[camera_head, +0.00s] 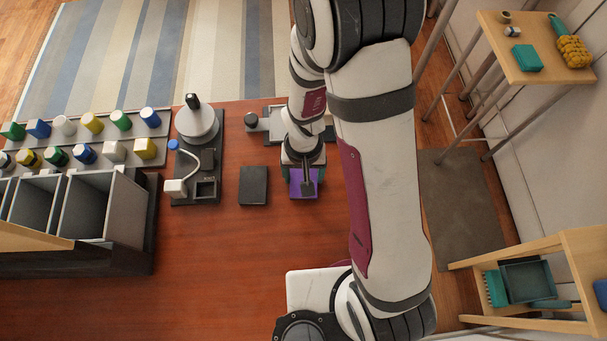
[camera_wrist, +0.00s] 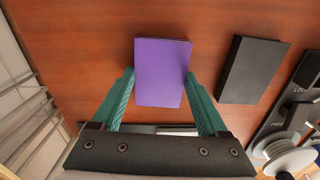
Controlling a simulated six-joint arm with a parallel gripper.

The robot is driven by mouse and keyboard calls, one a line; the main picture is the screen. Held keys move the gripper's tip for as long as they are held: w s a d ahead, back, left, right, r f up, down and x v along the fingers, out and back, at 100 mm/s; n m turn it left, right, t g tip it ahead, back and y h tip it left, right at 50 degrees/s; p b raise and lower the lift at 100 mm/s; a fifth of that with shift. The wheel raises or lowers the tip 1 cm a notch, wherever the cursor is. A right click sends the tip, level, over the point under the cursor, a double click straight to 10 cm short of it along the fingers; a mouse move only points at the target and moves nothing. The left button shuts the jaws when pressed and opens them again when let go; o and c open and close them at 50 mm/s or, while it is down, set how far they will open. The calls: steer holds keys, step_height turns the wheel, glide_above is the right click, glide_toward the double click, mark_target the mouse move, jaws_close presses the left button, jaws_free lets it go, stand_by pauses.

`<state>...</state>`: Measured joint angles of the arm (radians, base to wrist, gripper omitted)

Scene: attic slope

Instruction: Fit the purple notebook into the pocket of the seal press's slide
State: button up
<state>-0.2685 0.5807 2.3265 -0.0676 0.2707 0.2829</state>
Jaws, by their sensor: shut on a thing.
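The purple notebook (camera_head: 304,190) is under my gripper (camera_head: 304,178), right of a black flat block. In the wrist view the purple notebook (camera_wrist: 162,70) sits between the two teal fingers of my gripper (camera_wrist: 160,78), which are shut on its sides. I cannot tell whether it touches the table. Behind it stands a grey device with a black knob (camera_head: 251,119), partly hidden by my arm. A white-domed device (camera_head: 197,126) stands to the left on a dark base with a square recess. I cannot tell for sure which is the seal press; no pocket shows clearly on the grey one.
The black block (camera_head: 253,186) lies close to the left of the notebook, with a gap between. Racks of coloured jars (camera_head: 85,152) and grey bins (camera_head: 100,208) fill the left side. The red-brown tabletop (camera_head: 225,260) in front is clear. Small shelves stand off to the right.

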steer(key=r, duration=0.4)
steer(key=shift+d+r, duration=0.3)
steer(key=shift+d, duration=0.05)
steer(key=s+d+r, duration=0.3)
steer(key=d+r, duration=0.3)
steer(key=d, duration=0.4)
steer(key=w+a+r+n, duration=0.1)
steer(key=w+a+r, duration=0.1)
steer(key=w+r, duration=0.5)
steer(key=w+a+r, duration=0.1)
steer(key=w+r, duration=0.2)
steer(key=r, duration=0.8)
steer(key=w+a+f, duration=0.4)
steer(key=a+f, duration=0.1)
steer(key=f, duration=0.5)
steer(key=w+a+f, duration=0.4)
steer(key=a+f, duration=0.2)
steer(key=f, duration=0.4)
steer(key=shift+w, duration=0.3)
steer(key=shift+a+f, duration=0.1)
steer(key=shift+f, duration=0.05)
